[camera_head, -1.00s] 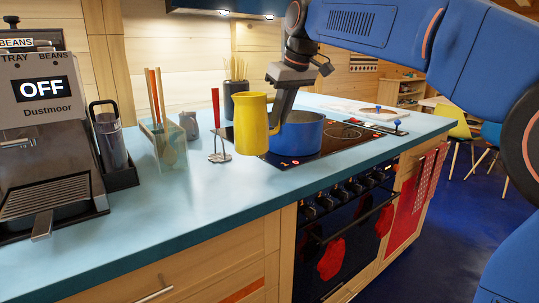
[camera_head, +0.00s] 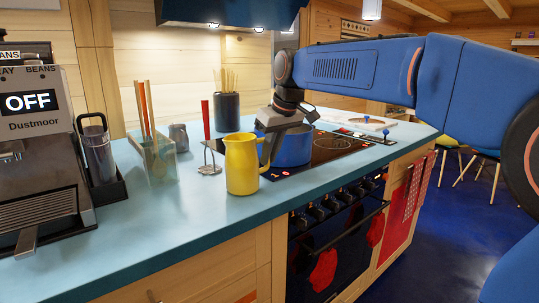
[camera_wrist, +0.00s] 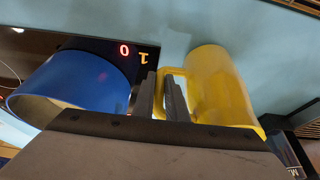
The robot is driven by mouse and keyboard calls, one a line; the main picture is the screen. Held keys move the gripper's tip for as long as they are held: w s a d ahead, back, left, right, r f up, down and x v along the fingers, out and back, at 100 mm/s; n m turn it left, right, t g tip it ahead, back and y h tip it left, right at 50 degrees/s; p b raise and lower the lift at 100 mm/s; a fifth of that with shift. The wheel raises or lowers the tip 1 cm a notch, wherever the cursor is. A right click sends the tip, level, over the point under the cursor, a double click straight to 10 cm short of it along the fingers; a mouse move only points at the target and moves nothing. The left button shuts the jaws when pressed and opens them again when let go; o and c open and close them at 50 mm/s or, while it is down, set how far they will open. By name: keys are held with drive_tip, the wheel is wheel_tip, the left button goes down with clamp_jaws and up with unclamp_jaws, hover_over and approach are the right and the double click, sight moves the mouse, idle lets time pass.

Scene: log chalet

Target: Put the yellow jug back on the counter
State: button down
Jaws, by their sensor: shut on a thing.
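The yellow jug (camera_head: 242,165) is upright at the blue counter (camera_head: 180,218), near its front edge and left of the blue pot. Its base appears to be on or just above the counter top; I cannot tell which. My gripper (camera_head: 268,150) reaches in from the right and is shut on the jug's handle. In the wrist view my fingers (camera_wrist: 163,100) close around the handle of the jug (camera_wrist: 218,88).
A blue pot (camera_head: 292,147) stands on the black hob (camera_head: 335,148) close to the right of my gripper. A red-handled masher (camera_head: 207,135), a clear utensil holder (camera_head: 155,160) and a grey cup (camera_head: 179,138) stand to the left. Counter front left of the jug is clear.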

drive_tip(key=c, duration=1.8)
unclamp_jaws()
drive_tip(key=shift+f, duration=0.1)
drive_tip(key=shift+o, duration=0.2)
drive_tip(key=v, duration=1.2)
